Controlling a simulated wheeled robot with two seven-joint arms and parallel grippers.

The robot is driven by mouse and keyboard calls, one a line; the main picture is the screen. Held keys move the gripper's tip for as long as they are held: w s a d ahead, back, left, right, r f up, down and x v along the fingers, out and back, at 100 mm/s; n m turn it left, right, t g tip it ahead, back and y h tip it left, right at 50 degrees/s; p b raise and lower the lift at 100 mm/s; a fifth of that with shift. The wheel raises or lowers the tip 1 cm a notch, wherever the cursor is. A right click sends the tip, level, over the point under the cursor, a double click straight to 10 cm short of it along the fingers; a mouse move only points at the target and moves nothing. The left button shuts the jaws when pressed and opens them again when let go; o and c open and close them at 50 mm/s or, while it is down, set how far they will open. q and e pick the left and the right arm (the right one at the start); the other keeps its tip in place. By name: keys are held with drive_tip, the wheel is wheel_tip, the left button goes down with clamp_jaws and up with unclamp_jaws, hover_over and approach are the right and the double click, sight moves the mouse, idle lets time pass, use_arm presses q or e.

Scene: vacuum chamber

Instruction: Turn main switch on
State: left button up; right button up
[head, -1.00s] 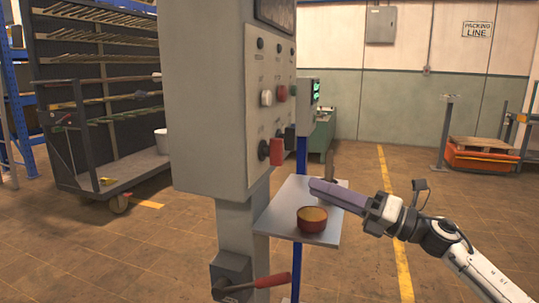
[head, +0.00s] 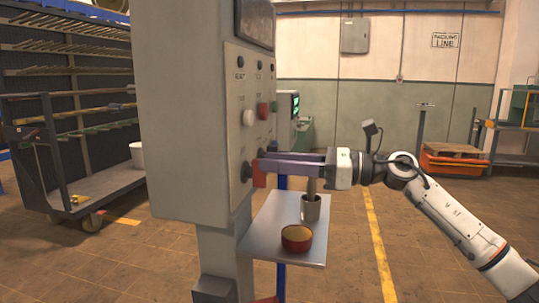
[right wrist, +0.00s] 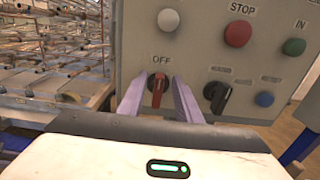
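The main switch, a red rotary handle (head: 259,180), is on the side face of the grey control cabinet (head: 186,110). In the right wrist view the red handle (right wrist: 157,90) stands roughly upright under the label OFF. My right gripper (head: 262,168) reaches in from the right, with its purple fingers at the panel. In the right wrist view its fingers (right wrist: 158,98) stand on either side of the red handle, apart, with small gaps visible. The fingers partly hide the handle in the head view. My left gripper is not in view.
A black rotary switch (right wrist: 217,95) sits close to the right finger. White (right wrist: 168,20) and red STOP (right wrist: 238,33) buttons are above. Below my right gripper, a metal shelf (head: 262,238) carries a red bowl (head: 297,239) and a grey cup (head: 311,209).

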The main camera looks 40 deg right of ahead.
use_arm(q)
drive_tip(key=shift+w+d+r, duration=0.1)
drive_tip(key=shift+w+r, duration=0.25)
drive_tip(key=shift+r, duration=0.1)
use_arm(e)
drive_tip(key=shift+x, duration=0.9)
clamp_jaws()
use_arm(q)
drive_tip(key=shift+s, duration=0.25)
